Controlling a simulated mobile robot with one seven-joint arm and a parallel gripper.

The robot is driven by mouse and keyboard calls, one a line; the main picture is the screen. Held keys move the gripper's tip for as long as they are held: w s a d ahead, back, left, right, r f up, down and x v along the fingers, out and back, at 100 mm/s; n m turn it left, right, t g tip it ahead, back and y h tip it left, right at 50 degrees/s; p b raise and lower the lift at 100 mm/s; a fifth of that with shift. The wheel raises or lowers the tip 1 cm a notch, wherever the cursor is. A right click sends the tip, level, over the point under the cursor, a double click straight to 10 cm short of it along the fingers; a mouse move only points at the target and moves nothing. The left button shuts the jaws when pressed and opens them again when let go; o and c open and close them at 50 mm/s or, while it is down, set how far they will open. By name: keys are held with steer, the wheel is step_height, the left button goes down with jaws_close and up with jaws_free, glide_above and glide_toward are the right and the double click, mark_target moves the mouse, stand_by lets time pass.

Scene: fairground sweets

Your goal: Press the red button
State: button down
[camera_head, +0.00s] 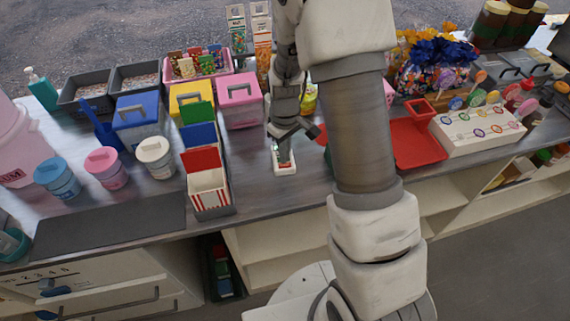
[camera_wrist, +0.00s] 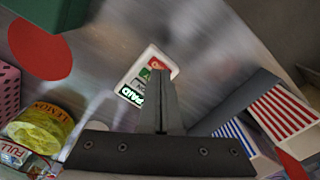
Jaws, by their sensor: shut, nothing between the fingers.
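A small white box (camera_head: 285,168) stands on the counter, under my gripper in the head view. My gripper (camera_head: 283,155) points down over the box, fingers together and empty. In the wrist view my gripper's fingertips (camera_wrist: 159,74) overlap the box just beside the red button and hide part of it. I cannot tell whether the fingertips touch it.
Striped cartons (camera_head: 209,192) stand left of the box. A red scoop tray (camera_head: 415,143) and white lollipop stand (camera_head: 476,131) are on the right. Bare counter lies in front of the box.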

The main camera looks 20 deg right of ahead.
steer(key=shift+f+b, duration=0.8)
steer(key=shift+f, duration=0.15)
step_height(320, 180, up, 8)
steer(key=p, duration=0.5)
stand_by(0.4)
stand_by(0.4)
